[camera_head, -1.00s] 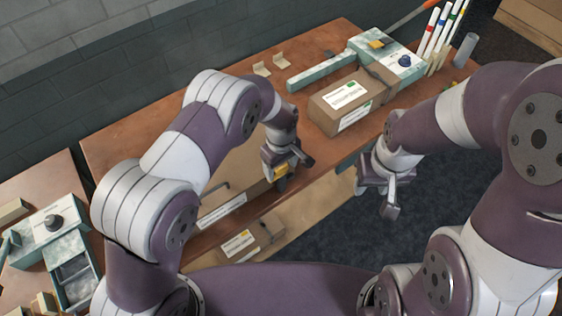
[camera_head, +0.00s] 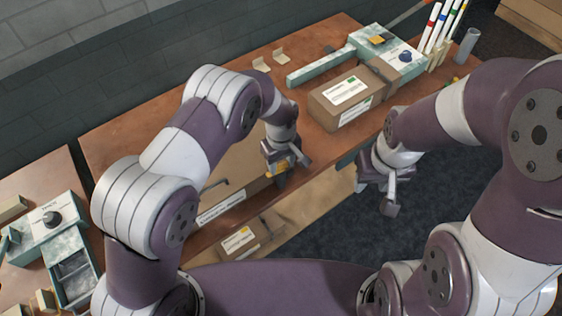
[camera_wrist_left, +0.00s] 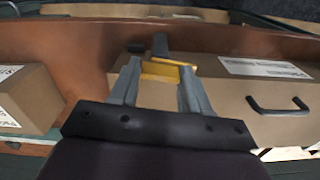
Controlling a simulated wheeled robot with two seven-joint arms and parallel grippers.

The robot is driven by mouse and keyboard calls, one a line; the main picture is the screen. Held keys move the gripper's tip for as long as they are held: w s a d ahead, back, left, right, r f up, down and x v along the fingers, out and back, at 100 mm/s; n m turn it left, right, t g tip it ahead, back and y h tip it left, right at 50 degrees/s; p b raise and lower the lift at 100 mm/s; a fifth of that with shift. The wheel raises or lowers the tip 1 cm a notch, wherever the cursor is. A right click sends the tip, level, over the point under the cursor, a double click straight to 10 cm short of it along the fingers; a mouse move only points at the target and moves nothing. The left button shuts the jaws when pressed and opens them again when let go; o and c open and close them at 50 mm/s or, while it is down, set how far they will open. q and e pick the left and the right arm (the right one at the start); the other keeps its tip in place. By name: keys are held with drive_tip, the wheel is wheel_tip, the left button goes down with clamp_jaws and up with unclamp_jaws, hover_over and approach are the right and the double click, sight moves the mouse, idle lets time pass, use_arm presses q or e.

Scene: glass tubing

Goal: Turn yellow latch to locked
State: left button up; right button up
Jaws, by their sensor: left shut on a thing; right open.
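The yellow latch (camera_wrist_left: 160,70) sits at the edge of the brown table, near a cardboard drawer front, in the left wrist view. My left gripper (camera_wrist_left: 156,76) is shut on it, with one finger on each side. In the head view the left gripper (camera_head: 285,165) is at the table's front edge and mostly covers the latch (camera_head: 281,168). A small dark grey piece (camera_wrist_left: 160,45) stands just beyond the latch. My right gripper (camera_head: 390,195) is open and empty, hanging over the dark floor in front of the table.
A labelled cardboard box (camera_head: 345,98) stands on the table right of the left gripper. A drawer with a dark handle (camera_wrist_left: 278,106) is beside the latch. A pale green device (camera_head: 378,45) and several coloured tubes (camera_head: 437,28) stand at the back right.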

use_arm(q)
drive_tip(key=m+b, duration=0.1)
drive_tip(key=m, duration=0.2)
drive_tip(key=shift+w, duration=0.15)
drive_tip(key=m+b, duration=0.1)
drive_tip(key=m, duration=0.4)
drive_tip(key=shift+r+b, duration=0.1)
drive_tip(key=shift+b, duration=0.2)
drive_tip(key=m+b, duration=0.1)
drive_tip(key=m, duration=0.3)
drive_tip(key=shift+d+r, duration=0.1)
drive_tip(key=shift+m, duration=2.1)
drive_tip(key=shift+r, duration=0.1)
drive_tip(key=o, duration=0.9)
drive_tip(key=shift+o, duration=0.8)
drive_tip(key=shift+b, duration=0.3)
